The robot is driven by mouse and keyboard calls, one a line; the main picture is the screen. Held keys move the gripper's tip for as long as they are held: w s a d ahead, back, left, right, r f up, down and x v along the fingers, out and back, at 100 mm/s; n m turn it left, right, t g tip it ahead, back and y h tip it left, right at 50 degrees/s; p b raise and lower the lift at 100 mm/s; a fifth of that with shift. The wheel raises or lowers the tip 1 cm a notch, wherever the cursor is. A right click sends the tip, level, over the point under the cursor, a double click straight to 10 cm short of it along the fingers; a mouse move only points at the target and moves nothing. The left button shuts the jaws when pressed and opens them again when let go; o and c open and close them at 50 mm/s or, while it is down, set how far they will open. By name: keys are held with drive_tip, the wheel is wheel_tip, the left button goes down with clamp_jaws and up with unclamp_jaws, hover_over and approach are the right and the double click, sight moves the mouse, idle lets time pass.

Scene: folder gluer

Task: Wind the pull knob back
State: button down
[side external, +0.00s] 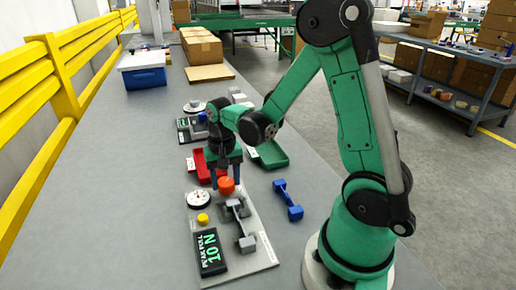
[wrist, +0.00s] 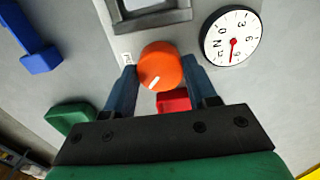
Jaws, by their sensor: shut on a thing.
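The orange pull knob (side external: 226,186) sits on the grey test plate (side external: 259,247). It also shows in the wrist view (wrist: 160,66), with a white mark pointing down and left. My gripper (side external: 226,176) comes down over the knob from above. In the wrist view its two blue fingers (wrist: 160,78) stand on either side of the knob and are shut on it. A round white dial (side external: 199,199) marked N sits beside the knob; in the wrist view (wrist: 232,37) its red needle points down.
A yellow button (side external: 203,218) and a grey clamp fixture (side external: 240,222) are on the plate. A blue dumbbell-shaped part (side external: 288,199) lies to the right. Red (side external: 200,167) and green (side external: 270,153) trays stand behind. The table's left front is clear.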

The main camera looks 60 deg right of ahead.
drive_tip(key=n, duration=1.3)
drive_tip(key=shift+n, duration=0.4)
drive_tip(key=n, duration=1.3)
drive_tip(key=shift+c, duration=1.3)
unclamp_jaws()
